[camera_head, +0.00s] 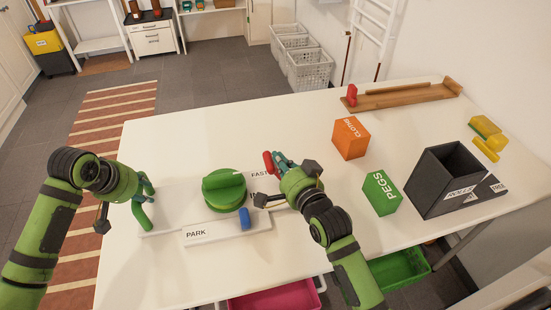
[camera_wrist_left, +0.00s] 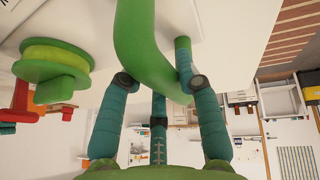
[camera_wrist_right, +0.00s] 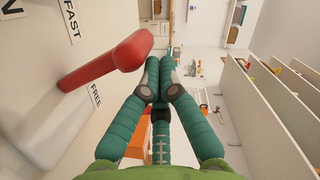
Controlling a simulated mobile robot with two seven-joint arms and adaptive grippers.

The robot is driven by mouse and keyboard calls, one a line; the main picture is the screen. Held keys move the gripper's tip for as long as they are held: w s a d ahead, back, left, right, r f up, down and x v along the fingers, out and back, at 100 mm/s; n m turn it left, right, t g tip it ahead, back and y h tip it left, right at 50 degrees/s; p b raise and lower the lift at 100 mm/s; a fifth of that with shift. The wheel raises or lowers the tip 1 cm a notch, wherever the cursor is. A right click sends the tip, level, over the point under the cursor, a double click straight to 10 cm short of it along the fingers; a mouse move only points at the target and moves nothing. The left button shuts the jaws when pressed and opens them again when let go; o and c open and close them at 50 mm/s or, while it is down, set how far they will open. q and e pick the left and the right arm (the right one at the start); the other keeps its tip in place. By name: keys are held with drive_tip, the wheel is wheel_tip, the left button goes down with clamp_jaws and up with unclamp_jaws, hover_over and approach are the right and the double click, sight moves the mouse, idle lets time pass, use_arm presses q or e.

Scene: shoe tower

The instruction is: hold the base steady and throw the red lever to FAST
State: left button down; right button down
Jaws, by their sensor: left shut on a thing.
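The white base (camera_head: 165,222) lies on the table with a green round knob (camera_head: 224,190), a blue handle (camera_head: 244,219) beside the PARK label, and a FAST label. My left gripper (camera_head: 146,188) is shut on the green curved handle (camera_head: 141,216) at the base's left end; the left wrist view shows its fingers around the handle (camera_wrist_left: 145,45). The red lever (camera_head: 268,163) stands at the base's far side near FAST; in the right wrist view it (camera_wrist_right: 105,62) lies between the FAST and FREE labels. My right gripper (camera_head: 281,163) is shut and empty, its fingertips close beside the lever; contact is unclear.
An orange CLOTHS box (camera_head: 351,138), a green PEGS box (camera_head: 381,193) and an open dark box (camera_head: 450,180) stand to the right. A wooden rail (camera_head: 408,96) with a red piece lies at the far right edge. The table's far left is clear.

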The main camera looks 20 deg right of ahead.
use_arm(q)
drive_tip(key=shift+s+d+f, duration=0.25)
drive_tip(key=shift+s+f, duration=0.05)
drive_tip(key=shift+f, duration=0.15)
use_arm(e)
drive_tip(key=shift+a+f, duration=0.15)
drive_tip(key=v, duration=1)
drive_tip(key=shift+s, duration=0.15)
use_arm(q)
drive_tip(key=c, duration=1)
unclamp_jaws()
drive_tip(key=shift+w+r, duration=0.1)
drive_tip(key=shift+r, duration=0.1)
drive_tip(key=shift+c, duration=0.2)
drive_tip(key=shift+o, duration=1.2)
drive_tip(key=shift+w, duration=0.2)
